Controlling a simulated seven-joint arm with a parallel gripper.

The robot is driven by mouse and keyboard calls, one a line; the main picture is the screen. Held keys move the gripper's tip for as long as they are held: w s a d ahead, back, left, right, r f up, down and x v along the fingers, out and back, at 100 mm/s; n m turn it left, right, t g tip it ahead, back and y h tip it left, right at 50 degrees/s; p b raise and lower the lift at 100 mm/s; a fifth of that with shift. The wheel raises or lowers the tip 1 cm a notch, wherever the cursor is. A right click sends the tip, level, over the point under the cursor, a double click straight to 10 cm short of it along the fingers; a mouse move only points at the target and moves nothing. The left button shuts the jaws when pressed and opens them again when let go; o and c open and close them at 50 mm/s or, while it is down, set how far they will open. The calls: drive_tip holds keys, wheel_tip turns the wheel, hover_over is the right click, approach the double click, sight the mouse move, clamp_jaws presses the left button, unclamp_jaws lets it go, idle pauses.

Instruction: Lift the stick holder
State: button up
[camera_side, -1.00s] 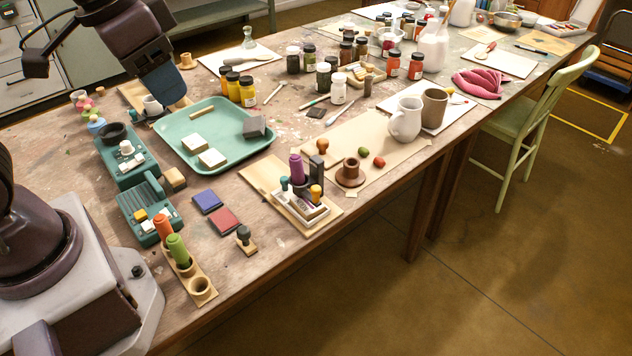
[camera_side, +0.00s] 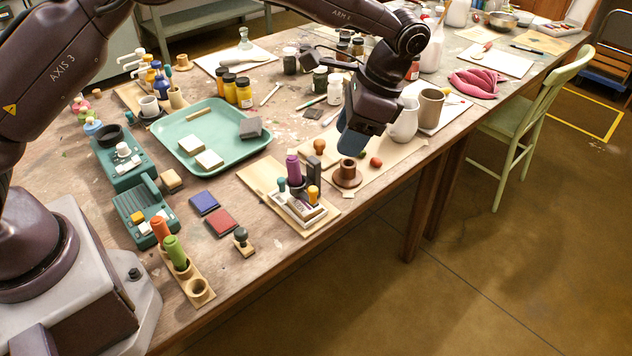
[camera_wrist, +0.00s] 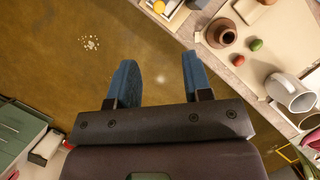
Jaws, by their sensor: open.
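A wooden block with round holes (camera_side: 200,293) stands at the near left of the table in the side view, holding an orange stick (camera_side: 160,230) and a green stick (camera_side: 174,250); one hole is empty. A round brown holder on a wide base (camera_side: 347,181) stands on the board and also shows in the wrist view (camera_wrist: 222,33). I cannot tell which is the stick holder. My gripper (camera_side: 352,145) is above the board, just behind and above the brown holder. In the wrist view its blue fingers (camera_wrist: 158,65) are apart and empty, with floor behind them.
A white tray (camera_side: 299,212) with purple and dark upright pieces stands left of the brown holder. A white jug (camera_side: 404,120) and a brown mug (camera_side: 431,104) stand to its right. Red and green balls lie close by. The table edge runs in front.

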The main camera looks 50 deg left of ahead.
sight(313, 188)
drive_tip(key=x, duration=1.2)
drive_tip(key=shift+s+a+f, duration=0.1)
drive_tip(key=shift+s+a, duration=0.25)
drive_tip(key=shift+c, duration=0.3)
